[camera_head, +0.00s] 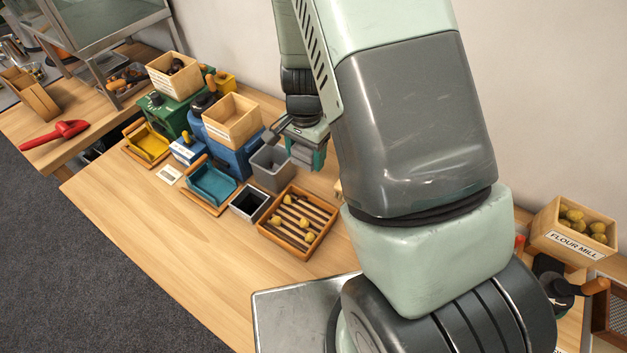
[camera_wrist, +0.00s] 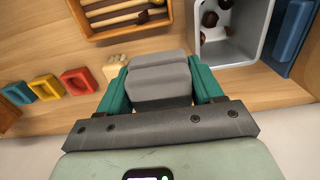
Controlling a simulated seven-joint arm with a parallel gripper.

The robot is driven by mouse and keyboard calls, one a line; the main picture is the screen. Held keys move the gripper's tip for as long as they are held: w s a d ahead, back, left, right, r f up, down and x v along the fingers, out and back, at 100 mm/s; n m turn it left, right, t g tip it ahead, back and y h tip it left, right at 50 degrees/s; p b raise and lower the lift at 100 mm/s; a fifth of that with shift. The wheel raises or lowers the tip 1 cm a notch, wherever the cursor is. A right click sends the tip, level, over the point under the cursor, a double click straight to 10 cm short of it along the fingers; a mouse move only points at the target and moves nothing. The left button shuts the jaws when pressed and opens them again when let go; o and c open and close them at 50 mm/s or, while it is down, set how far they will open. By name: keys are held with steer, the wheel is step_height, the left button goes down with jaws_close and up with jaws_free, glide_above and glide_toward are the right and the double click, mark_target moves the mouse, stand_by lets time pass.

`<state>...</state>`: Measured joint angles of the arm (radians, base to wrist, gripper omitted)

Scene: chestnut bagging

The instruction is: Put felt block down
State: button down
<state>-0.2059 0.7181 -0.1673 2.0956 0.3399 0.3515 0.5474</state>
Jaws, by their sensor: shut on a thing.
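In the wrist view, my gripper (camera_wrist: 160,85) is shut on a grey felt block (camera_wrist: 158,78), with one teal finger on each side of it. The block has a ridged, stepped top and lies crosswise between the fingers. Bare wooden table shows around it; I cannot tell whether the block touches the table. In the head view, my gripper (camera_head: 306,153) hangs at the back of the table, just right of the grey bin (camera_head: 272,168). My arm covers much of that area, and the block is hard to make out there.
The slatted wooden tray (camera_wrist: 88,38) and grey bin (camera_wrist: 237,50), with dark chestnuts inside, lie beyond the block. Blue (camera_wrist: 17,94), yellow (camera_wrist: 47,88) and red (camera_wrist: 78,81) pieces stand left. A blue machine (camera_head: 240,158) is left of my gripper. The front table (camera_head: 150,235) is clear.

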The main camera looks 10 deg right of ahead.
steer(key=w+d, duration=0.3)
glide_above(317, 177)
step_height(317, 177, down, 6)
steer(key=shift+r, duration=0.15)
steer(key=shift+f, duration=2.2)
steer(key=shift+f, duration=0.1)
steer(key=shift+c, duration=0.8)
jaws_free()
